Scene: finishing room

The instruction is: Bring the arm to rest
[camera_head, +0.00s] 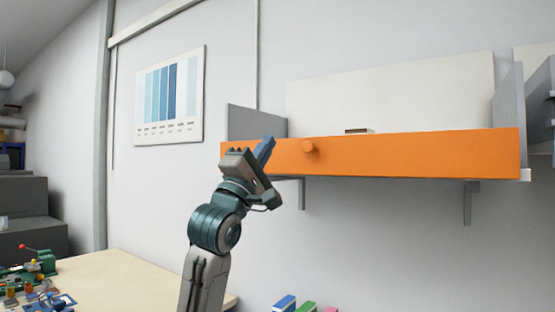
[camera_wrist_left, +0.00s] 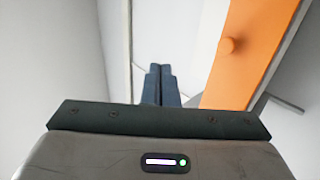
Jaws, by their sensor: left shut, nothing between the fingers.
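My left gripper (camera_head: 264,150) is raised in front of the left end of an orange drawer front or shelf edge (camera_head: 420,154) with a round orange knob (camera_head: 309,147). Its blue-grey fingers point up and are shut with nothing between them. In the left wrist view the two fingers (camera_wrist_left: 161,84) lie side by side, and the orange front (camera_wrist_left: 245,60) with its knob (camera_wrist_left: 229,46) is to their right. A gap shows between fingers and knob. I cannot tell whether the gripper touches the orange front. My right gripper is not in view.
A pale table (camera_head: 140,280) lies at the lower left with small coloured parts (camera_head: 35,285) on it. A wall chart (camera_head: 170,95) hangs at the left. Coloured boxes (camera_head: 285,303) show at the bottom edge. A grey bracket (camera_head: 467,203) hangs under the shelf.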

